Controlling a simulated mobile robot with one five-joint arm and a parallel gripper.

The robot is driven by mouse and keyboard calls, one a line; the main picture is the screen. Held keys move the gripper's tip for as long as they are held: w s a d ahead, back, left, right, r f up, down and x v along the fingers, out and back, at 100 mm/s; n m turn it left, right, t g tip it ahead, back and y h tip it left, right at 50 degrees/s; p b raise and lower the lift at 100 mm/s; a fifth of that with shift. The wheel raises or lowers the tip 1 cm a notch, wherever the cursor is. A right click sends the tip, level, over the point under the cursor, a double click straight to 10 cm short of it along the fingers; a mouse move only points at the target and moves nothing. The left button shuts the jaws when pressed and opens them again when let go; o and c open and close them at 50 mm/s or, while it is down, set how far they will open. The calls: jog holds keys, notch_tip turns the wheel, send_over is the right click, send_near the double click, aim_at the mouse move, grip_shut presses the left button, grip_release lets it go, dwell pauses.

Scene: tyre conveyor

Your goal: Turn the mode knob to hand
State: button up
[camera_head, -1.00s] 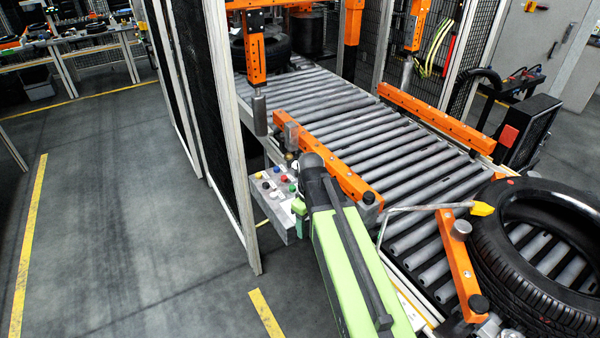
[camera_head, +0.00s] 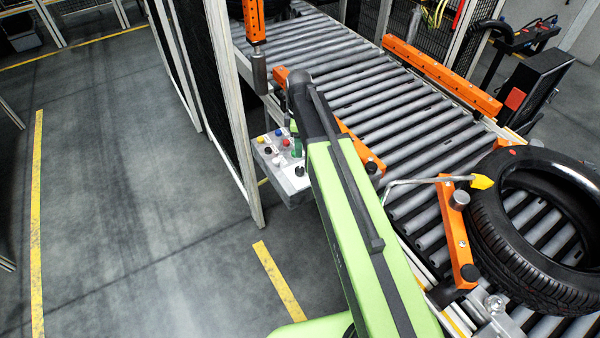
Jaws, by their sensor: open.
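A grey control box (camera_head: 284,190) stands at the left side of the roller conveyor, beside the fence post. Its sloped top carries several small controls: a yellow one (camera_head: 261,139), a blue one, a red one (camera_head: 285,142), a white one and black ones. A larger black knob (camera_head: 299,171) sits at its near right corner; I cannot tell whether it is the mode knob. Labels and pointer positions are too small to read. My green and black arm reaches up past the box's right side and hides part of that side. My gripper cannot be made out.
The roller conveyor (camera_head: 400,115) runs behind my arm, with orange rails (camera_head: 440,78) along it. A black tyre (camera_head: 510,250) lies at its near right end, beside a bent rod with a yellow tip (camera_head: 482,182). A fence (camera_head: 240,140) stands left of the box. The floor further left is clear.

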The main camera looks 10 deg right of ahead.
aim_at(300, 169)
notch_tip(300, 169, down, 13)
jog(key=b, duration=1.1)
jog(key=shift+d, duration=0.1)
jog(key=shift+r, duration=0.15)
